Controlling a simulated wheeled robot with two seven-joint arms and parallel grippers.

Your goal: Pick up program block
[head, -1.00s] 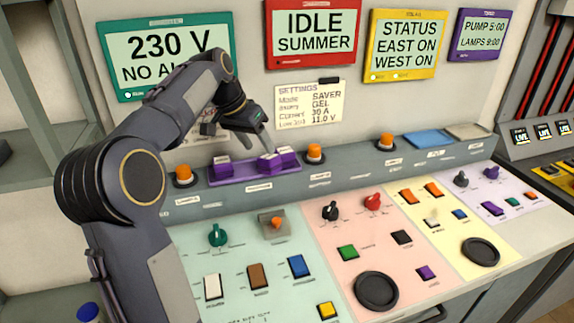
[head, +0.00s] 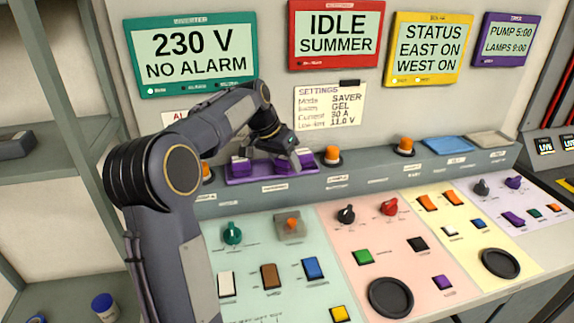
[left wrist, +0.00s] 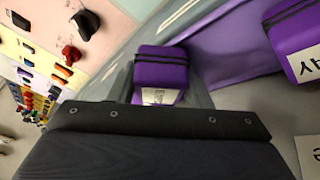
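A purple tray (head: 255,179) on the sloped grey ledge at the back of the desk holds purple blocks with white labels. One block (head: 240,166) stands at its left end. Another block (head: 304,158) is at its right end, and a further one is partly hidden by my left gripper (head: 290,153). The gripper is low over the tray's right part. In the left wrist view, a purple block (left wrist: 160,72) lies straight ahead of the gripper, its label too small to read. The finger opening is not clear. My right gripper is out of view.
Orange buttons (head: 332,155) stand along the ledge beside the tray. The desk in front carries knobs (head: 232,233), coloured switches and dark round recesses (head: 390,297). Screens (head: 193,53) and a settings note (head: 330,105) are on the wall behind.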

